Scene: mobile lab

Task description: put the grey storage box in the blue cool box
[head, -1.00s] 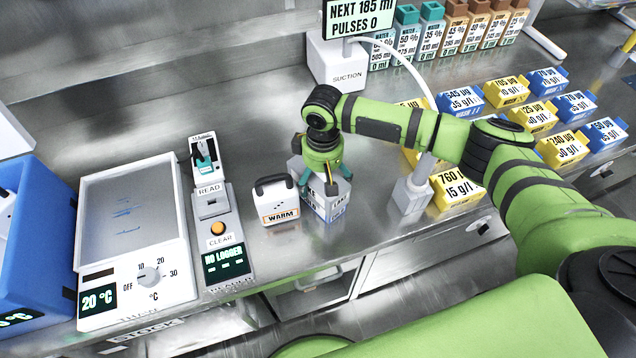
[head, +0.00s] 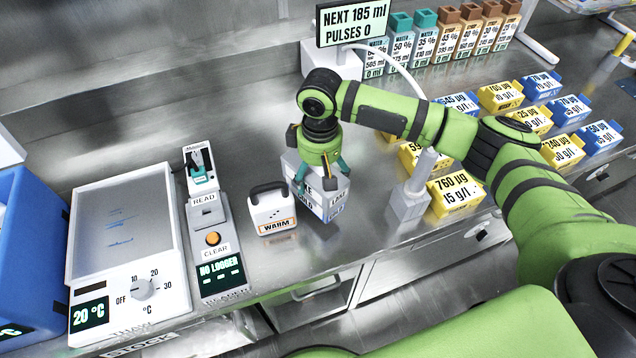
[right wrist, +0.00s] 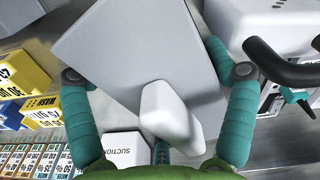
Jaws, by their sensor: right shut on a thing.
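The grey storage box (head: 319,199), a light grey block with printed labels, is in the middle of the head view, just right of the white WARM box. My right gripper (head: 321,176) comes down over it from above and is shut on its raised white top handle. In the right wrist view the box's grey top (right wrist: 135,50) and white handle (right wrist: 168,112) show between the teal fingers (right wrist: 158,100). The box's underside is hidden. The blue cool box (head: 35,240) stands at the far left, cut off by the frame; its inside is not visible. My left gripper is not in view.
The WARM box (head: 271,213) with a black handle is close left of the grey box. Further left are the logger reader (head: 213,240) and white THAW unit (head: 130,250). The suction post (head: 408,203) and yellow and blue boxes are right.

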